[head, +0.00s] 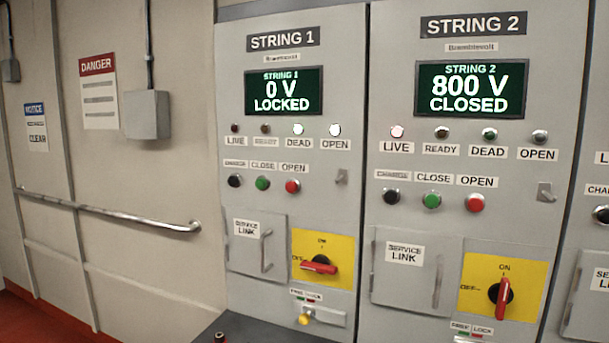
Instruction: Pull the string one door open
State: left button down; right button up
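The string one cabinet (233,112) stands in the middle of the head view. Its service link door (243,262) is low on the left of its front and looks shut. A vertical metal handle (266,251) is on the door's right side. The display (284,91) reads 0 V LOCKED, and the DEAD and OPEN lamps are lit. The red rotary switch (319,265) on the yellow plate lies roughly level, towards OFF. A yellow piece (304,320) sits at the lock strip below. Neither of my grippers is in view.
The string two cabinet (400,80) stands to the right, reading 800 V CLOSED, with its switch (502,297) upright at ON. A metal handrail (110,212) runs along the left wall. A dark surface (255,326) with a red-topped item (220,338) shows at the bottom.

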aim_at(258, 245)
jog(key=l+u, duration=0.1)
jog(key=u, duration=0.3)
jog(key=l+u, duration=0.15)
jog(key=u, duration=0.25)
jog(key=i+l+u, duration=0.1)
jog(key=u, duration=0.3)
jog(key=l+u, duration=0.15)
jog(key=u, duration=0.25)
